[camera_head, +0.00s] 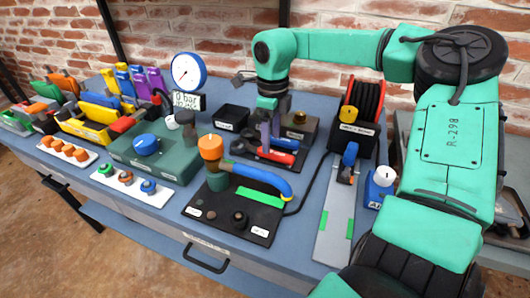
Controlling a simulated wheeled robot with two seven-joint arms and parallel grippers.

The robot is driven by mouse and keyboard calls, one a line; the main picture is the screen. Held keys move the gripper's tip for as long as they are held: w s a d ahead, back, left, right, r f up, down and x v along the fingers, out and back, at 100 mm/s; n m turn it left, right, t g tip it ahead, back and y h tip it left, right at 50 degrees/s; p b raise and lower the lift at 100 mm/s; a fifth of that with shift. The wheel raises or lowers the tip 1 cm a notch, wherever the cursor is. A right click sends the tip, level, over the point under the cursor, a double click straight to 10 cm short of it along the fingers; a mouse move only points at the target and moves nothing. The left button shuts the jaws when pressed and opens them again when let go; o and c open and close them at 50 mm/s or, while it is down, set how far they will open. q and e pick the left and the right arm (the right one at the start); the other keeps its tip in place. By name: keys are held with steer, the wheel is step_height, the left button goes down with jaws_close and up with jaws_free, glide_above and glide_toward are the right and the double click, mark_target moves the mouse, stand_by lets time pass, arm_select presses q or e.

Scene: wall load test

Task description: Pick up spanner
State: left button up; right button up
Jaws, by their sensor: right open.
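My right arm reaches in from the right, and its gripper (270,138) points down over a dark tool tray (262,158) near the back middle of the bench. The gripper is open, its grey fingers just above or among the tools there. In the tray lie a red-handled tool (285,143) and a blue-handled tool (278,157). One of these may be the spanner, but their heads are partly hidden by the gripper and I cannot tell which. Whether the fingers touch a tool is not clear. My left gripper is not in view.
A black board with an orange knob (211,147) and a blue curved hose (263,178) stands in front of the tray. A round gauge (188,71) rises at the back left. A cable reel (362,98) stands to the right. Bins of coloured tools (88,132) fill the left.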

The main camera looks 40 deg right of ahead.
mark_target(271, 151)
steer(key=f, duration=0.3)
steer(key=shift+s+a, duration=0.2)
steer(key=shift+w+d+f, duration=0.1)
steer(key=shift+f, duration=0.25)
jaws_close()
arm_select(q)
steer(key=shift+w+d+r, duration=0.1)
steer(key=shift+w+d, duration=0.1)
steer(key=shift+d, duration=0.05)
arm_select(e)
steer(key=shift+r, duration=0.1)
